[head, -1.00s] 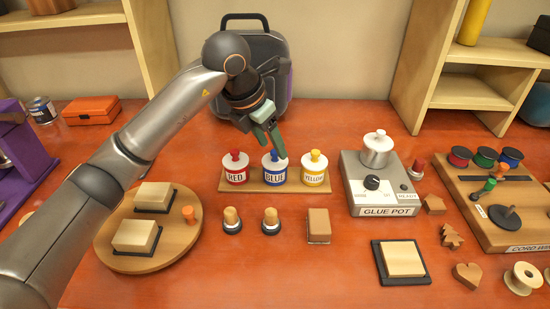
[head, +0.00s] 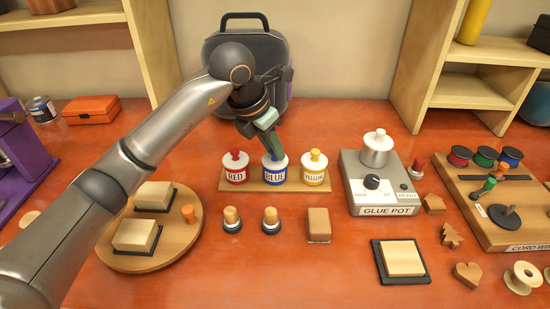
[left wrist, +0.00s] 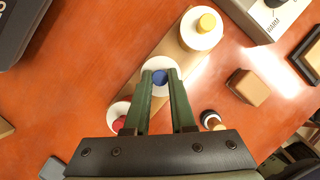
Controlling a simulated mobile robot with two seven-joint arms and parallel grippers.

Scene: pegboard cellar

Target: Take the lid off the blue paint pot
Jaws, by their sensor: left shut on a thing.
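The blue paint pot (head: 274,175) stands upright on a wooden tray between the red and yellow pots. Its label reads BLUE. Its white lid with a blue knob sits on top; in the left wrist view the blue knob (left wrist: 160,77) shows between my fingertips. My left gripper (head: 273,150) reaches down from above and is shut on the knob of the lid. In the left wrist view the left gripper (left wrist: 160,80) has a finger on each side of the knob. The gripper partly hides the lid in the head view. My right gripper is not in view.
The red pot (head: 235,168) and yellow pot (head: 314,169) stand close on either side on the wooden tray (head: 213,186). A glue pot unit (head: 390,209) is to the right. Two wooden pegs and a block stand in front. A dark case (head: 247,75) stands behind.

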